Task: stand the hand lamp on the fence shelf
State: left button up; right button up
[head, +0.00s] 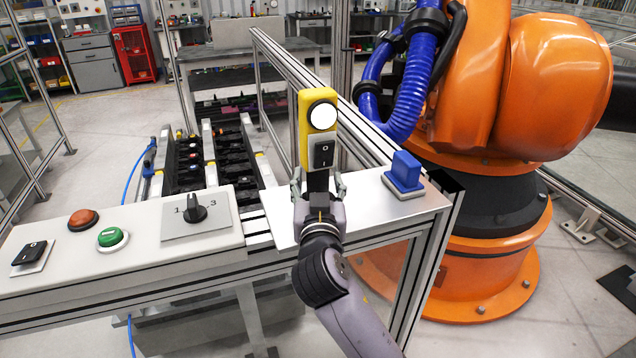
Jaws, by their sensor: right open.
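The hand lamp (304,118) is yellow with a round white light and a black switch on its front. It is upright in the middle of the head view, over the pale fence shelf (375,215). My right gripper (319,183) is open, with one finger on each side of the lamp's dark lower part. The gripper hides the lamp's base, so I cannot tell whether it touches the shelf. My left gripper is not in view.
A blue block on a small plate (404,172) sits on the shelf to the right. The control panel (140,240), with buttons and a rotary switch, is to the left. The fence rail (350,125) runs behind, and a large orange robot (480,90) stands beyond it.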

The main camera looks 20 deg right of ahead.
jog(key=shift+s+a, duration=0.1)
jog(key=shift+s, duration=0.2)
jog(key=b+v, duration=0.4)
jog(key=v, duration=0.7)
jog(key=shift+s, duration=0.2)
jog(key=shift+r, duration=0.1)
